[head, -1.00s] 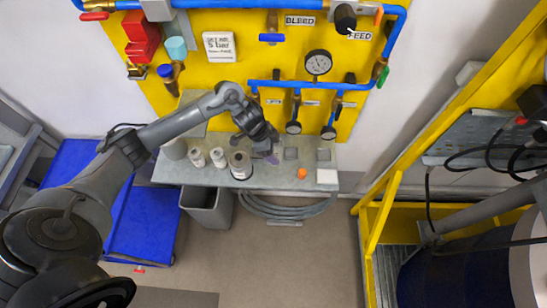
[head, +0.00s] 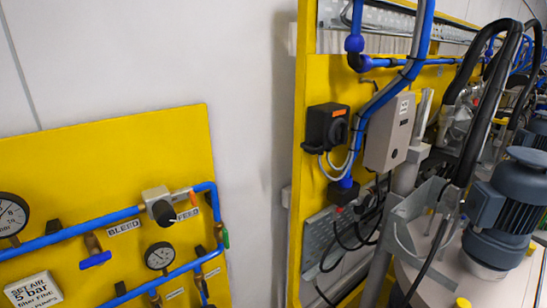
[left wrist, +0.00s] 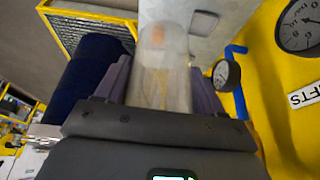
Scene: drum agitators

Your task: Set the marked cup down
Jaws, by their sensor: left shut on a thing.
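My left gripper (left wrist: 160,84) shows in the left wrist view, with a dark finger on each side of a clear, see-through cup (left wrist: 163,62). It is shut on the cup. The cup runs away from the gripper toward a light grey surface (left wrist: 228,14). I cannot tell whether the cup touches that surface. An orange patch and yellowish streaks show on or through the cup; I cannot read any mark. The head view shows neither gripper nor the cup. My right gripper is in neither current view.
In the left wrist view, a pressure gauge (left wrist: 226,75) and a yellow panel (left wrist: 285,95) stand close on the right. A dark blue drum (left wrist: 93,75) is on the left. The head view shows yellow panels, blue pipes and a motor (head: 508,200).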

